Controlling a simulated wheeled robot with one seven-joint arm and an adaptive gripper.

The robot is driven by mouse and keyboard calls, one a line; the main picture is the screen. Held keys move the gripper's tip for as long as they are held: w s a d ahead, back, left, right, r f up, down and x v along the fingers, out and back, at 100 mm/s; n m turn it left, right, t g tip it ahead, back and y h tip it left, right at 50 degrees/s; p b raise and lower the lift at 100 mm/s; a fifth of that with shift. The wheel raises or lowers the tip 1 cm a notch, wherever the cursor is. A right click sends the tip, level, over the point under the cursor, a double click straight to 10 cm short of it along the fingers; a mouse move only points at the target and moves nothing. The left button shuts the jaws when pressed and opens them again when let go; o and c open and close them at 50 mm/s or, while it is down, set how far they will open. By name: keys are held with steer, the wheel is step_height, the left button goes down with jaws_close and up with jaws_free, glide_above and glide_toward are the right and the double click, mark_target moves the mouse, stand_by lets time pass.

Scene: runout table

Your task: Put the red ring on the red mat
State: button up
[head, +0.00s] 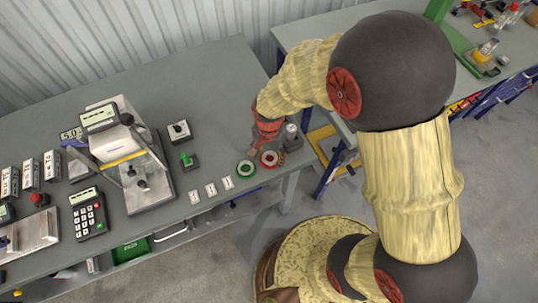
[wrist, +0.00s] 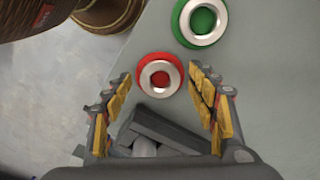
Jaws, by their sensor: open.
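A round red piece with a silvery ring-shaped band and a red centre (wrist: 158,75) lies near the table's corner. It also shows in the head view (head: 268,160), just in front of my gripper. I cannot tell whether its red part and pale band are one ring or a ring on a mat. My gripper (wrist: 160,76) is open and empty, with its fingertips on either side of the red piece in the picture. Its height above the table is unclear. No separate red mat can be made out.
A similar green piece with a pale band (wrist: 203,21) lies close by. A dark grey block with a pale cylinder (head: 292,137) stands by the table edge, near my fingers. Small white labelled plates (head: 211,189), switch boxes (head: 180,131) and a scale-like machine (head: 138,165) stand further left.

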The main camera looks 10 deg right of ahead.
steer(key=s+d+r+n+t+p, duration=0.1)
steer(key=d+r, duration=0.2)
steer(key=r, duration=0.8)
steer(key=s+d+r+n+t+p, duration=0.1)
steer(key=d+r, duration=0.1)
steer(key=r, duration=0.9)
steer(key=s+d+r+n+t, duration=0.3)
steer(key=s+d+r+n, duration=0.2)
steer(key=s+d+r, duration=0.2)
step_height(320, 180, up, 4)
steer(key=s, duration=0.2)
steer(key=shift+s+d+r+n+t, duration=0.2)
steer(key=shift+s+r+n+t, duration=0.1)
steer(key=shift+s, duration=0.1)
step_height(320, 180, down, 7)
steer(key=b, duration=0.7)
steer(key=shift+r, duration=0.2)
